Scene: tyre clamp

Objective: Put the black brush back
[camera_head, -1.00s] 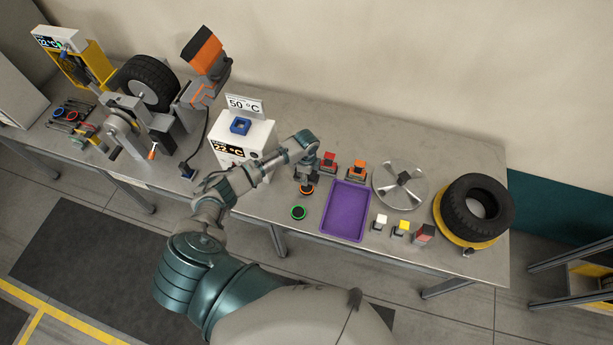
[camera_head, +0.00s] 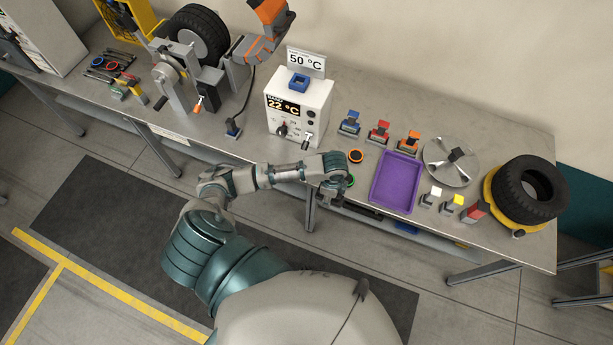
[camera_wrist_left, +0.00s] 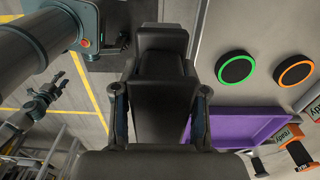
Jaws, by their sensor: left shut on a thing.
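My left gripper (camera_head: 338,192) is at the front edge of the bench, beside the green-ringed black disc (camera_head: 350,181). In the left wrist view its fingers (camera_wrist_left: 160,98) are shut on a black block-shaped thing, which I take to be the black brush (camera_wrist_left: 160,65). The brush's far end is hidden from me. In the head view a dark shape under the gripper is too small to read well. What looks like my right gripper (camera_wrist_left: 50,92) shows small at the left of the wrist view; its jaws are unclear.
An orange-ringed disc (camera_head: 356,156) lies behind the green one. A purple tray (camera_head: 396,183) is to their right. Blue (camera_head: 349,124), red (camera_head: 378,132) and orange (camera_head: 408,142) blocks stand behind. A white 22 °C box (camera_head: 297,110) stands left. A tyre (camera_head: 531,187) is far right.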

